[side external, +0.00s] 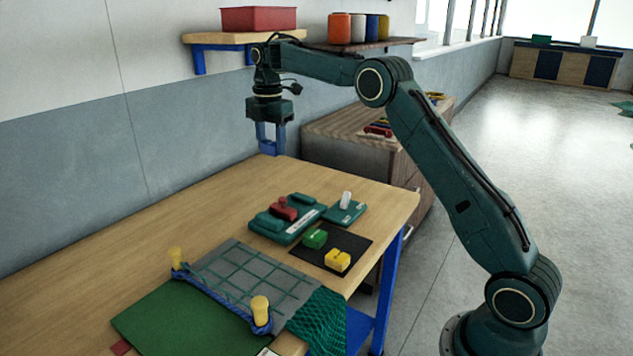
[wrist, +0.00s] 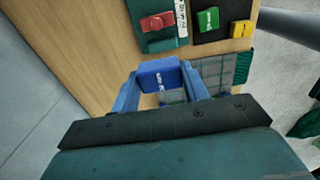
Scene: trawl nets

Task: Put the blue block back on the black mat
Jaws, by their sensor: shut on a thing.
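My gripper (side external: 270,146) hangs above the far left end of the wooden table, pointing down. In the wrist view its blue fingers (wrist: 160,88) are shut on the blue block (wrist: 156,74), which has small white lettering on its face. In the side view the block is hard to tell from the blue fingers. The black mat (side external: 357,246) lies near the table's right edge, well below and to the right of my gripper. A green block (side external: 315,238) and a yellow block (side external: 337,260) sit on it. The mat (wrist: 215,35) also shows at the top of the wrist view.
A teal tray with a red piece (side external: 283,209) and a small teal plate with a white piece (side external: 345,208) stand beside the mat. A grey netted board (side external: 240,272) with yellow pegs is nearer the camera. The table's far left is clear. A wall shelf (side external: 215,38) is behind my arm.

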